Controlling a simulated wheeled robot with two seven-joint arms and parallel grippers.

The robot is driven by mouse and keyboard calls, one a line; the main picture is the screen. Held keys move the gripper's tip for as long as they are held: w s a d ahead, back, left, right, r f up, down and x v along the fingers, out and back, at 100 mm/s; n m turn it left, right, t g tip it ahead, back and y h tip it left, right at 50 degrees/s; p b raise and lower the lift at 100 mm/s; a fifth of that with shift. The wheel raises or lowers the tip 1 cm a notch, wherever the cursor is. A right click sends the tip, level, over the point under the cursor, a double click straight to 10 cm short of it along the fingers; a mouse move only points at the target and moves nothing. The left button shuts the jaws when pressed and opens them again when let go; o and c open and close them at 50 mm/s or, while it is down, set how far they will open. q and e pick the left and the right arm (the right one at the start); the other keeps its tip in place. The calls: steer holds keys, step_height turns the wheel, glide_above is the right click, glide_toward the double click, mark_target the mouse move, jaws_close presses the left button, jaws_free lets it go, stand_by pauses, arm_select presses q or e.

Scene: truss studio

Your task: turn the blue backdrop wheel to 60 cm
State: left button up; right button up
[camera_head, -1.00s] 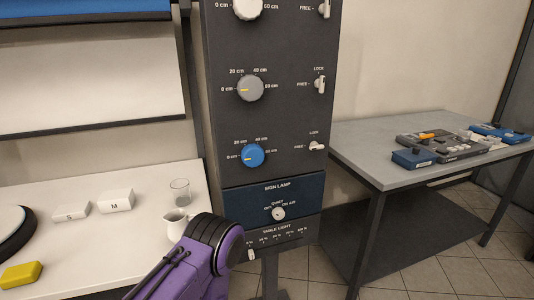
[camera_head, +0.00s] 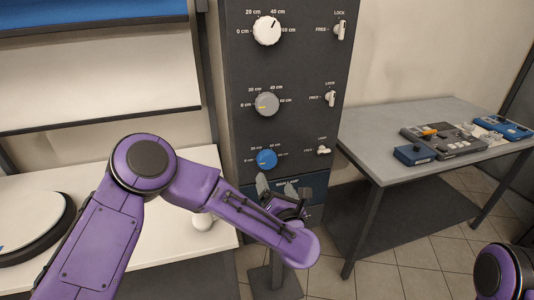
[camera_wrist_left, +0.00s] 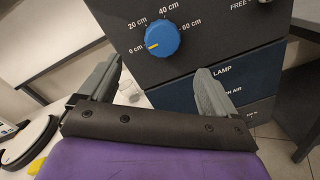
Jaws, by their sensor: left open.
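The blue wheel (camera_head: 267,159) is the lowest of the wheels on the dark panel. In the left wrist view the blue wheel (camera_wrist_left: 162,40) has its yellow mark pointing to 0 cm, with 20, 40 and 60 cm around it. Its white lever (camera_head: 323,150) lies sideways, towards FREE. My left gripper (camera_head: 277,187) is open and empty just below the wheel. In the left wrist view its fingers (camera_wrist_left: 158,72) are spread below and to either side of the wheel, apart from it. My right gripper is out of view.
Above are a grey wheel (camera_head: 267,104) and a white wheel (camera_head: 267,30), with upright levers beside them. My left forearm covers part of the white table (camera_head: 30,183). A grey table (camera_head: 380,140) with control boxes stands right. A blue backdrop (camera_head: 90,15) hangs top left.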

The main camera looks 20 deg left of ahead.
mark_target(267, 164)
arm_select(q)
steer(key=p+x, duration=0.3)
steer(key=x, duration=0.6)
steer(key=shift+w+a+f+p, duration=0.1)
steer(key=shift+w+a+p, duration=0.1)
steer(key=shift+w+p, duration=0.15)
steer(key=shift+w+f, duration=0.15)
steer(key=shift+w, duration=0.25)
steer(key=shift+a, duration=0.1)
steer(key=c, duration=1.1)
steer(key=shift+o, duration=0.2)
